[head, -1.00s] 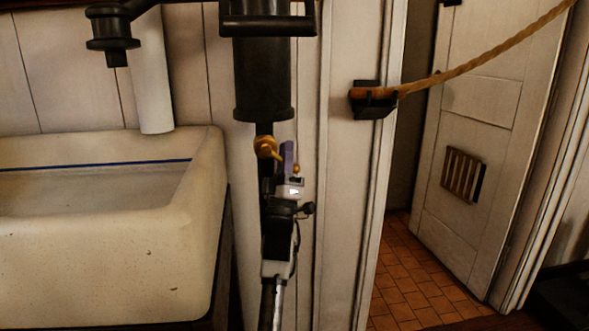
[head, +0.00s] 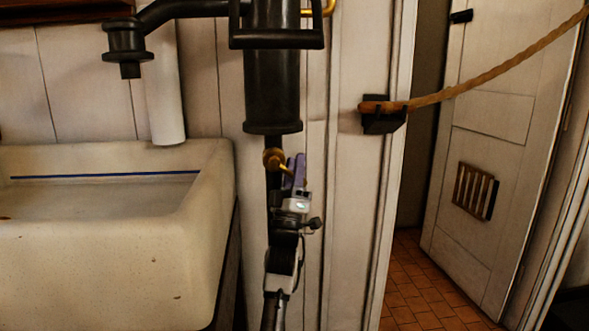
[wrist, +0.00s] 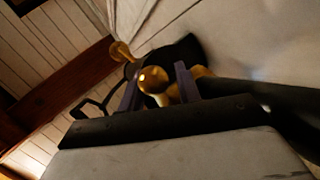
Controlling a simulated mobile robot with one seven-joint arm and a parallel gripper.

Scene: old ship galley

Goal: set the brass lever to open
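The brass lever (head: 274,158) sits on the dark pipe just below the black pump cylinder. Its short handle slants down to the right, and its end is partly hidden by my gripper. My gripper (head: 298,165) reaches up from below, with its purple-grey fingers at the lever's right side. In the wrist view the brass lever's round knob (wrist: 153,80) shows between the two upright fingers of my gripper (wrist: 158,84). The fingers stand apart, with a gap visible beside the knob. I cannot tell whether either finger touches it.
A white sink (head: 110,235) stands at the left. The black pump cylinder (head: 273,90) hangs right above the lever. A rope (head: 480,72) runs from a black bracket (head: 383,120) across the doorway at the right. Planked wall lies behind my gripper.

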